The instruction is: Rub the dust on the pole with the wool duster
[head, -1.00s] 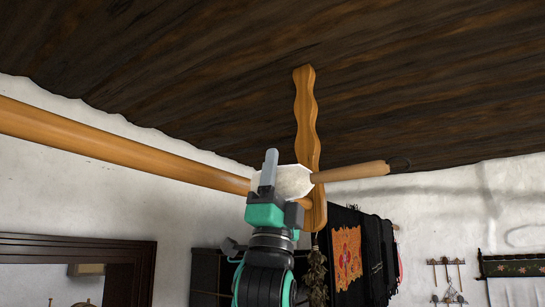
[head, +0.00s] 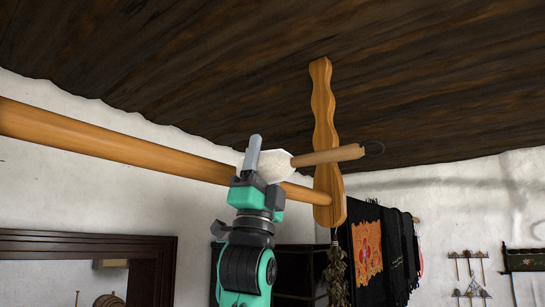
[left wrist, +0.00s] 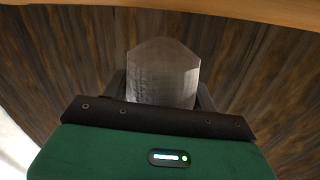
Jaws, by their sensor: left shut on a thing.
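The pole (head: 110,145) is a smooth orange-brown wooden rod, running from the left edge to a wavy wooden hanger (head: 325,130) under the ceiling. The wool duster has a white faceted head (head: 274,165) and a pale wooden handle (head: 330,156) ending in a dark loop at the right. My left gripper (head: 256,163) is shut on the duster's head, which overlaps the pole's upper edge in the head view. I cannot tell whether they touch. The pole (left wrist: 200,8) crosses the top of the left wrist view. I can make out no dust. My right gripper is not in view.
The dark plank ceiling (head: 200,60) is close above. Black cloths with an orange panel (head: 367,250) and a dried bunch (head: 337,275) hang beyond the hanger. A dark wooden frame (head: 90,245) is at lower left.

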